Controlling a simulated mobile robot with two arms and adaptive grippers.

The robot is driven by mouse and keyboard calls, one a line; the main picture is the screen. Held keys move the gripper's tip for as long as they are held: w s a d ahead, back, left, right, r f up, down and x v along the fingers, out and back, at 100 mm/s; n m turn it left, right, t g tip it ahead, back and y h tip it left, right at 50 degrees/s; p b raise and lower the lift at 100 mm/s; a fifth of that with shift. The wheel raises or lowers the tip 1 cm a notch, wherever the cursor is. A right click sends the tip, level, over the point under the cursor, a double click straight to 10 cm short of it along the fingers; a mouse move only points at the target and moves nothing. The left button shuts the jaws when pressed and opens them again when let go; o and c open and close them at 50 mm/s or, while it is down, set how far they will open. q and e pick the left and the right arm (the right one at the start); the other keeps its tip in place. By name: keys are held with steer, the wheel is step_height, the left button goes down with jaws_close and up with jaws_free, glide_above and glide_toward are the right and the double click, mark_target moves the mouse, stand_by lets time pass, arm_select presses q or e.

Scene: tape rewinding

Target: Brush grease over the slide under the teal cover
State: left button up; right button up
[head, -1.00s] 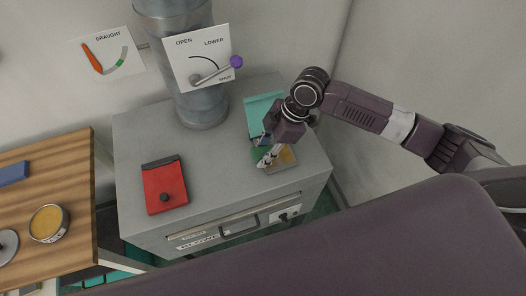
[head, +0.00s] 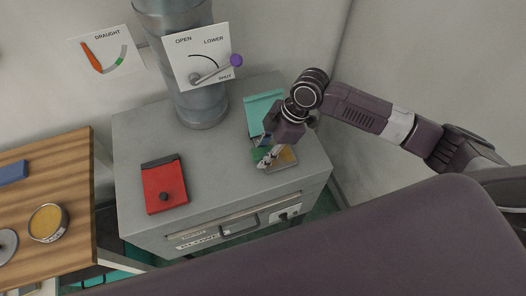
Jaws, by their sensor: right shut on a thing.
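The teal cover (head: 264,107) stands open on top of the grey cabinet, tilted up at the back. In front of it is the uncovered slide (head: 286,158), with a yellowish-brown surface partly hidden by my gripper. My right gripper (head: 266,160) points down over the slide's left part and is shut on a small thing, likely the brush. A bit of green (head: 258,154) shows beside the fingers; the bristles cannot be made out. A round tin of yellow grease (head: 47,222) stands on the wooden table at the left. My left gripper is out of view.
A closed red cover (head: 165,188) with a black knob lies on the cabinet top (head: 215,165), left of the slide, with clear space between. A blue block (head: 13,172) lies on the table.

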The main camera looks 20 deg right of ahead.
steer(key=shift+f+b, duration=0.3)
steer(key=shift+f, duration=0.4)
